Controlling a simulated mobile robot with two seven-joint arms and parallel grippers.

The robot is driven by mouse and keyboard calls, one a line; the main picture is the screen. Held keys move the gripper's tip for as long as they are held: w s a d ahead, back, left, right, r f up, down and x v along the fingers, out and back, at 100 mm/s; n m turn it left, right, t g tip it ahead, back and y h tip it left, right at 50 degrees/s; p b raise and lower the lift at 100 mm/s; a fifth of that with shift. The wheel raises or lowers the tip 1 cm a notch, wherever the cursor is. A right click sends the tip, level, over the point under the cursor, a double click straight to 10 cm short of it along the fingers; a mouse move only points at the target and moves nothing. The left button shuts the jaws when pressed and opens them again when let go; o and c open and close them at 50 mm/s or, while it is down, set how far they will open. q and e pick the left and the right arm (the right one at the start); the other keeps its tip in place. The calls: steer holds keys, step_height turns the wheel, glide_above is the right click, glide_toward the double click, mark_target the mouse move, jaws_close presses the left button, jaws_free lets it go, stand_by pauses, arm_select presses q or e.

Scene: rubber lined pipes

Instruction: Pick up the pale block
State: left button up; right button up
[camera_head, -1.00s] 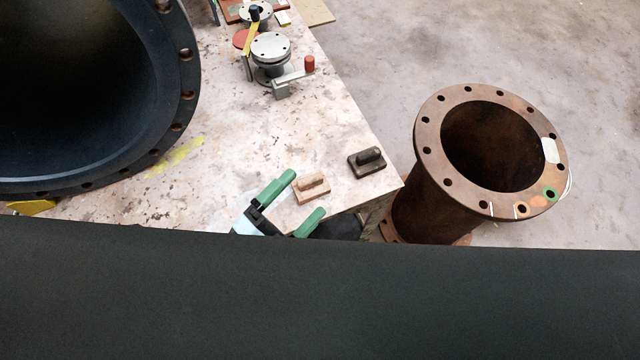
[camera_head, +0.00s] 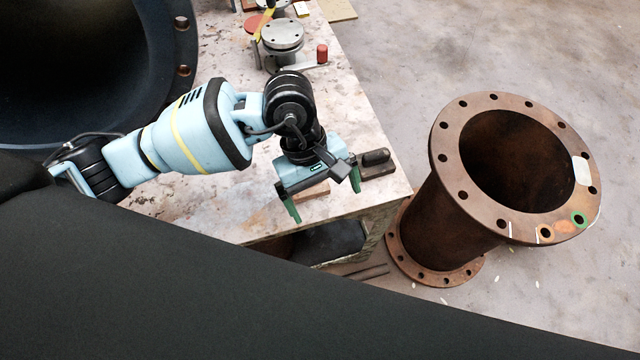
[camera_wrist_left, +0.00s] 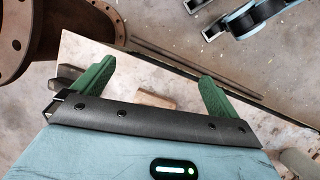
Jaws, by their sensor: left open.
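The pale block (camera_head: 314,194) lies on the stained table top near its front corner. In the head view my gripper hides most of it, leaving a strip of its base. The left wrist view shows part of it (camera_wrist_left: 155,98) beyond the gripper's dark edge, between the two green fingers. My left gripper (camera_head: 323,184) is open, above the block with its fingers pointing down; it also shows in the left wrist view (camera_wrist_left: 156,74). No finger visibly touches the block, and the height between them is unclear. My right gripper is not in view.
A dark block (camera_head: 376,163) sits close to the right finger. A rusty flanged pipe (camera_head: 430,215) stands on the floor to the right. A large black-lined pipe (camera_head: 90,70) fills the upper left. A metal flanged fitting (camera_head: 283,38) with a red knob stands farther back.

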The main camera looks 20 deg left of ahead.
arm_select(q)
steer(key=w+a+y, duration=0.1)
steer(key=w+a, duration=0.1)
steer(key=w+a+r+m+t+y, duration=0.1)
steer(key=w, duration=0.1)
steer(key=w+a+t+y, duration=0.1)
steer(key=w+a, duration=0.1)
steer(key=shift+a+r+m+y+b, duration=0.25)
steer(key=shift+a+m+y+b, duration=0.05)
steer(key=shift+m+y+b, duration=0.1)
steer(key=shift+s+d+f, duration=0.1)
steer(key=shift+d+f, duration=0.1)
steer(key=shift+f, duration=1.75)
steer(key=shift+s+d+f, duration=0.1)
steer(key=shift+d+f, duration=0.05)
steer(key=shift+f, duration=1.8)
steer(key=c, duration=1.5)
steer(key=shift+o, duration=0.2)
steer(key=shift+r, duration=0.1)
steer(key=shift+r, duration=0.5)
steer(key=shift+s+d+r, duration=0.1)
steer(key=shift+s+r, duration=0.15)
steer(key=shift+r, duration=0.4)
steer(key=shift+s+r, duration=0.2)
steer(key=shift+r, duration=0.4)
steer(key=s+d+r, duration=0.1)
steer(key=s+d, duration=0.1)
steer(key=s, duration=1.2)
steer(key=shift+s+d+r, duration=0.15)
steer(key=shift+s+d, duration=0.25)
